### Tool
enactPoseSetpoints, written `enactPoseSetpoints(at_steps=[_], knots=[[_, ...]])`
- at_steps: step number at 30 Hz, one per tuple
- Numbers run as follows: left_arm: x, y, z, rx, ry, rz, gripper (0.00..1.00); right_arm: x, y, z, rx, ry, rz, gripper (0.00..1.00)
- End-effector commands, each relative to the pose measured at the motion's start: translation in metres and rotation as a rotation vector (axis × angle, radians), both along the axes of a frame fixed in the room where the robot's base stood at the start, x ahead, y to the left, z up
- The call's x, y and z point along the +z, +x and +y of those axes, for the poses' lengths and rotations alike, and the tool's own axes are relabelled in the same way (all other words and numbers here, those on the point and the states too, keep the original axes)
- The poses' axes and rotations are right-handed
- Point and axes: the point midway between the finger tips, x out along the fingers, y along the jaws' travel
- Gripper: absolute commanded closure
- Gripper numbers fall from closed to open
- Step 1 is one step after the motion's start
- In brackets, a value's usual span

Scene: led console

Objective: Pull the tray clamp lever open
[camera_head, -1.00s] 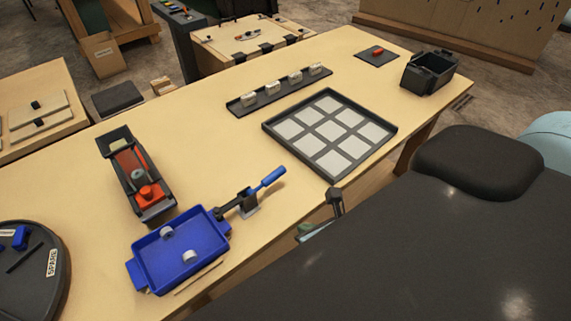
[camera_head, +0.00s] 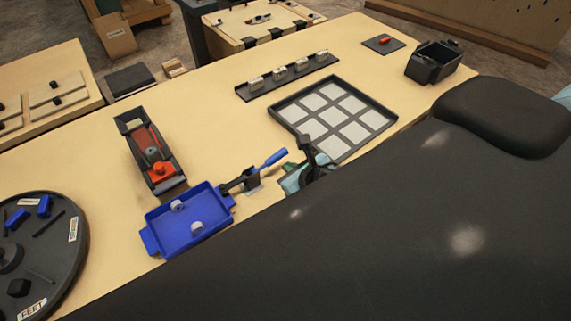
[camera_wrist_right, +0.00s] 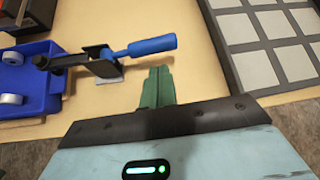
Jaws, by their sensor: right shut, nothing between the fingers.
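The tray clamp lever (camera_head: 270,161) has a blue handle and a dark clamp body on a small metal bracket, beside the blue tray (camera_head: 160,241). In the right wrist view the handle (camera_wrist_right: 152,47) points right and slightly up, and the clamp's dark arm reaches over the tray's edge. The blue tray holds two small pale rings. My right gripper (camera_head: 298,168) is just right of the handle in the head view; in the wrist view its green fingers (camera_wrist_right: 157,85) are together and empty, just below the handle and apart from it. My left gripper is not in view.
A dark grid panel (camera_head: 284,108) with pale squares lies right of the clamp. A black and red device (camera_head: 158,172) stands behind the tray. A round dark turntable (camera_head: 68,262) is at left. Bare table lies between the device and the grid panel.

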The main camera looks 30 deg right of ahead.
Motion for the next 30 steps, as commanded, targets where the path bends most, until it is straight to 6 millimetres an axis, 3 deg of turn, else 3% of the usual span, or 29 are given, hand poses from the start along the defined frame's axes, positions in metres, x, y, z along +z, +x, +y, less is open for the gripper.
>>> enactPoseSetpoints(at_steps=[9,30], knots=[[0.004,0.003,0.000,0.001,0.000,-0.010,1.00,-0.017,0.025,-0.001,-0.001,0.002,-0.002,1.00],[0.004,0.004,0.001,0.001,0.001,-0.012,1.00,-0.016,0.027,-0.007,0.001,-0.002,-0.001,1.00]])
